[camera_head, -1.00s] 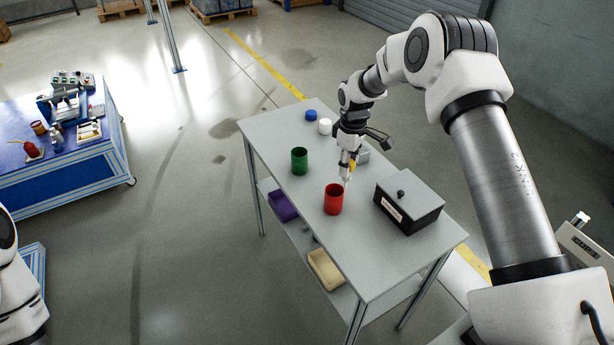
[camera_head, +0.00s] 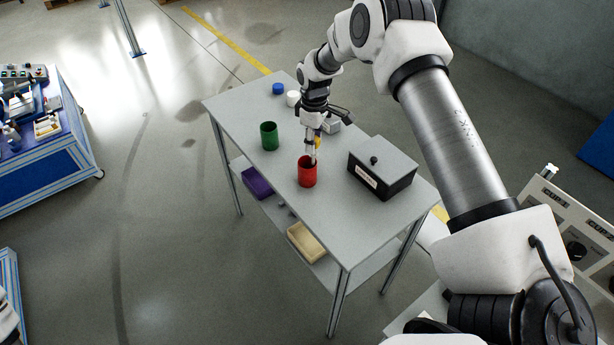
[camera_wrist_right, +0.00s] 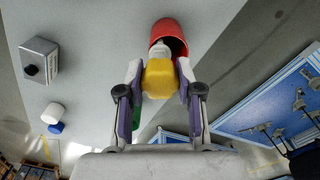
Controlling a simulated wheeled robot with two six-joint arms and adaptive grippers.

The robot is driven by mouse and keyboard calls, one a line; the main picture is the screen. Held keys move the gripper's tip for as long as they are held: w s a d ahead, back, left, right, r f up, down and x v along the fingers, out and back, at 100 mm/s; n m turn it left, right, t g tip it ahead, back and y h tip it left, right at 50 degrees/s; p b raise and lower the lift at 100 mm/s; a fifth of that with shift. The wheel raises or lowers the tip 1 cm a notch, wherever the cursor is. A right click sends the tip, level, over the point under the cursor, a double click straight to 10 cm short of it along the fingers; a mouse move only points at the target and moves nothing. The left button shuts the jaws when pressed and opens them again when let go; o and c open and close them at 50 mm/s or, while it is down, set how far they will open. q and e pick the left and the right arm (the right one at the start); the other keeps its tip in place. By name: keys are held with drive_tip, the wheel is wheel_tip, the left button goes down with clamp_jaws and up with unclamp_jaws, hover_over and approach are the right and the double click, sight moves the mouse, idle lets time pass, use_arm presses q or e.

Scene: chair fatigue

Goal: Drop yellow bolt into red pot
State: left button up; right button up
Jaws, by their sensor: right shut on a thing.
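The red pot (camera_head: 307,176) stands upright near the front of the grey table. My right gripper (camera_head: 313,150) points down at the pot's mouth, its fingertips overlapping the rim in the head view. It is shut on the yellow bolt (camera_wrist_right: 160,79), which shows between the two fingers in the right wrist view. A pale part extends from the bolt toward the red pot, which shows just beyond it in that view (camera_wrist_right: 168,30). In the head view the bolt is a small yellow patch (camera_head: 318,143). How far the tip is inside the pot cannot be told. My left gripper is out of view.
A green pot (camera_head: 269,136) stands left of the red one. A black box with a grey lid (camera_head: 383,167) stands to the right.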

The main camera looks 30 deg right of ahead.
drive_tip(key=shift+r, duration=0.1)
drive_tip(key=o, duration=1.1)
drive_tip(key=shift+o, duration=0.2)
wheel_tip(320, 180, up, 12)
